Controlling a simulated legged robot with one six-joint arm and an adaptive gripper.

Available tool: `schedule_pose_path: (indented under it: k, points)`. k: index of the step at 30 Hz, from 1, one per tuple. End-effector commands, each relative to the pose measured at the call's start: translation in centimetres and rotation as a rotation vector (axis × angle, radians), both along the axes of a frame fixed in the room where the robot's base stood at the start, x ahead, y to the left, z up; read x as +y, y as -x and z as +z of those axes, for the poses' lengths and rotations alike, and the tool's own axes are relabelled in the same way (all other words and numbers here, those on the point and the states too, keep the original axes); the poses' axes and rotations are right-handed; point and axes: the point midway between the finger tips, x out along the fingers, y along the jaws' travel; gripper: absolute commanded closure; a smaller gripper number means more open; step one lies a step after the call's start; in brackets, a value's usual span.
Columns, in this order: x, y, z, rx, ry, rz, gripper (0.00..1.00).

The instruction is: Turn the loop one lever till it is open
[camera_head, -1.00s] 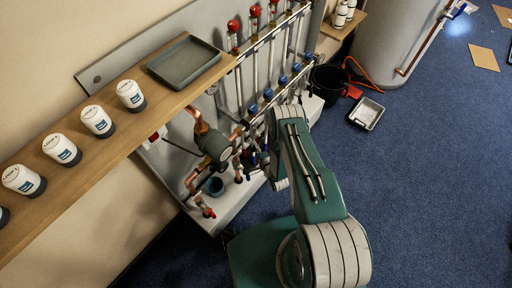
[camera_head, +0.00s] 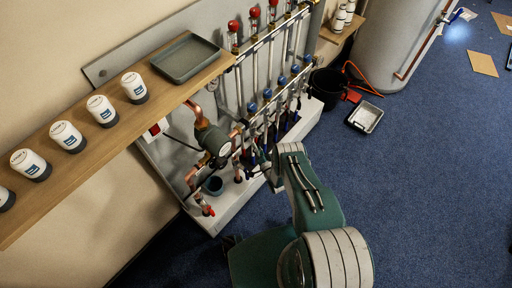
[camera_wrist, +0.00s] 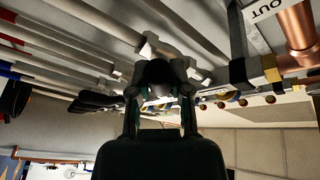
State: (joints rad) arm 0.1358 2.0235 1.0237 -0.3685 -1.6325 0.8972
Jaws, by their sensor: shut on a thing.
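In the wrist view my black gripper (camera_wrist: 161,88) is closed around a small dark part at the underside of the pipework. The fingers hide most of that part; by its place it looks to be the loop one lever, but its angle cannot be read. Dark handle-like shapes (camera_wrist: 97,101) stick out left of the fingers.
A round pump (camera_head: 213,142) and copper pipes are left of my arm. A black bucket (camera_head: 325,85) stands to the right.

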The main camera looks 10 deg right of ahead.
Motion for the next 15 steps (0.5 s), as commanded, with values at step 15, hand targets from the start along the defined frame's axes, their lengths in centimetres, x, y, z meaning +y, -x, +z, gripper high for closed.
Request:
schedule_pose_path:
  k: [15]
  points:
    - [-0.16, -0.18, -0.26, -0.051, 0.077, 0.002, 1.00]
